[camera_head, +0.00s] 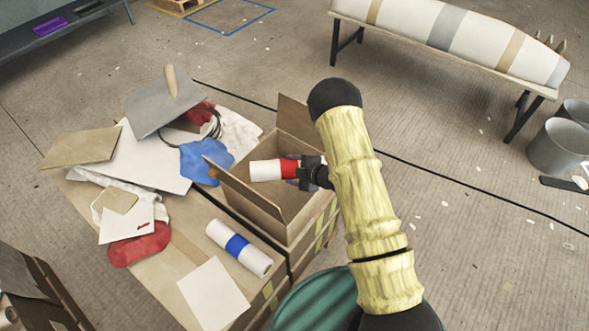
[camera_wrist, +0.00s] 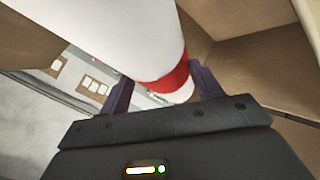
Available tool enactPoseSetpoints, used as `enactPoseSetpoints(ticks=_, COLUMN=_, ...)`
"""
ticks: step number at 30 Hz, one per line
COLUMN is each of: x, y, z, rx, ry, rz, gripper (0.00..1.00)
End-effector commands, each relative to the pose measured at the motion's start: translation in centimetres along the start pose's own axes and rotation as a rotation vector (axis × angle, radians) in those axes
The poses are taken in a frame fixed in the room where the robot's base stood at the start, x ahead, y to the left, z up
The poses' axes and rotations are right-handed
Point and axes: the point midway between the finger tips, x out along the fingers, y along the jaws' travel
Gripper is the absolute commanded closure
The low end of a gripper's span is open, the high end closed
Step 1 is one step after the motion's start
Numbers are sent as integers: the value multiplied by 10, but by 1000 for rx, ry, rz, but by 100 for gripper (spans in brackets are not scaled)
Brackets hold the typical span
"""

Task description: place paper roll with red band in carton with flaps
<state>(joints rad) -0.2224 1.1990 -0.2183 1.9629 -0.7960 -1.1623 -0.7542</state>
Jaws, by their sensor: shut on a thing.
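The paper roll with the red band (camera_head: 266,170) is white and lies sideways in my gripper (camera_head: 303,171), which is shut on it around the red band. In the head view the roll is over the opening of the carton with flaps (camera_head: 291,229), with its flaps standing open. In the wrist view the roll (camera_wrist: 125,35) fills the upper middle between the fingers (camera_wrist: 165,92), and a carton wall (camera_wrist: 262,62) shows at right. I cannot tell whether the roll touches the carton's inside.
A second white roll with a blue band (camera_head: 238,245) lies left of the carton, near a white sheet (camera_head: 213,294). A pile with a blue cloth (camera_head: 205,160), red cloths and boards covers the table's left. Grey buckets (camera_head: 556,150) stand at far right.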

Motion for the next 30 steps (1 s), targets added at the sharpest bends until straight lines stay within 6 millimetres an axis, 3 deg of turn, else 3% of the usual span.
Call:
enactPoseSetpoints(ticks=10, x=4, y=-3, z=2, rx=-2, ry=3, rz=2, gripper=73)
enactPoseSetpoints(ticks=11, x=3, y=-4, z=3, rx=0, ry=1, rz=1, gripper=34)
enactPoseSetpoints(ticks=14, x=2, y=-3, z=5, rx=2, ry=-1, rz=2, gripper=14)
enactPoseSetpoints(ticks=30, x=-6, y=8, z=-5, rx=2, ry=0, rz=2, gripper=13)
